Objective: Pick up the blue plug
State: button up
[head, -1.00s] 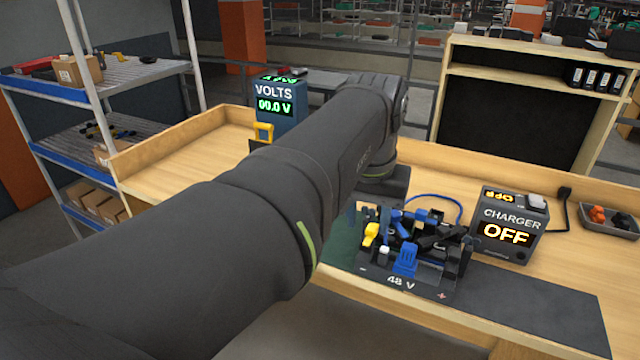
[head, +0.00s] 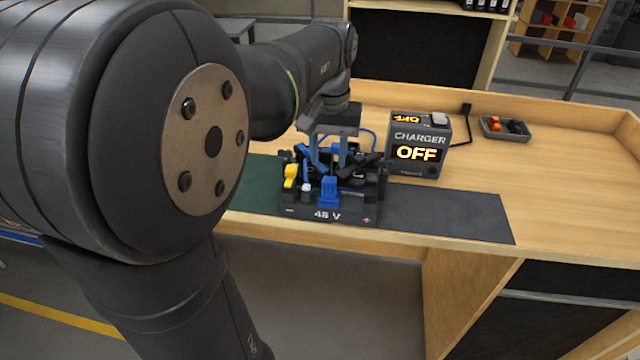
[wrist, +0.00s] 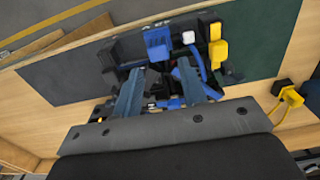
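A black battery unit marked 48 V (head: 327,214) sits on the dark mat. A blue block-shaped connector (head: 328,190) stands at its front; it shows in the wrist view (wrist: 157,42) beyond my fingertips. Another blue part (wrist: 172,103), near the blue cable, lies low between my fingers; I cannot tell which blue piece is the plug. My gripper (wrist: 160,67) points down over the unit, its two fingers spread apart, with nothing clearly held. In the head view my gripper (head: 327,165) is just behind the front blue connector, and its fingertips are partly hidden among the parts.
Yellow (head: 291,174) and white pieces and black levers crowd the unit. A charger reading OFF (head: 417,150) stands to the right, with a small tray (head: 505,128) beyond. The dark mat (head: 450,215) is clear on the right.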

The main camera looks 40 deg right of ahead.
aim_at(330, 179)
jog(key=shift+d+f, duration=0.2)
jog(key=shift+f, duration=3.75)
jog(key=c, duration=0.8)
grip_shut()
jog(key=shift+r, duration=0.1)
jog(key=shift+r, duration=0.55)
notch_tip(330, 179, up, 3)
jog(key=shift+f, duration=0.1)
jog(key=s+d+r+n, duration=0.2)
jog(key=s+r+n, duration=0.5)
jog(key=n, duration=1.1)
jog(key=s, duration=0.4)
jog(key=shift+s, duration=0.3)
